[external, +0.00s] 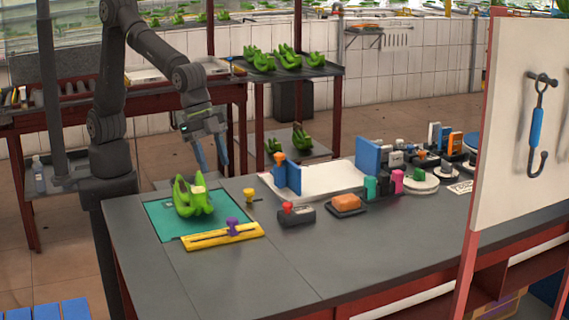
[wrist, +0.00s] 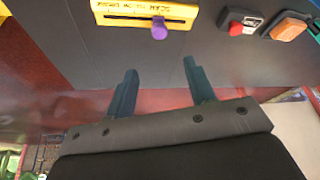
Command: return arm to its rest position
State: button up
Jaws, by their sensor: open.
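My gripper (external: 207,152) hangs from the arm just behind the near-left part of the grey table, above and behind the green banana bunch (external: 192,198). Its two blue-grey fingers point down and stand apart. In the wrist view my gripper (wrist: 158,85) shows both fingers spread with nothing between them. The banana bunch rests on a teal mat (external: 160,220), apart from the fingers. My arm is bent, with its upper links raised above its base at the table's left end.
A yellow ruler bar (external: 212,240) with a purple knob (external: 232,226) lies before the mat. A yellow knob piece (external: 249,194), a red-button box (external: 296,213), an orange block (external: 346,202) and a white tray (external: 318,179) stand to the right. The table's front is clear.

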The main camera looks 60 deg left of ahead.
aim_at(232, 218)
jog(key=x, duration=1.4)
jog(key=shift+w+d+f, duration=0.1)
jog(key=shift+d+f, duration=0.05)
jog(key=shift+f, duration=0.05)
dwell(2.6)
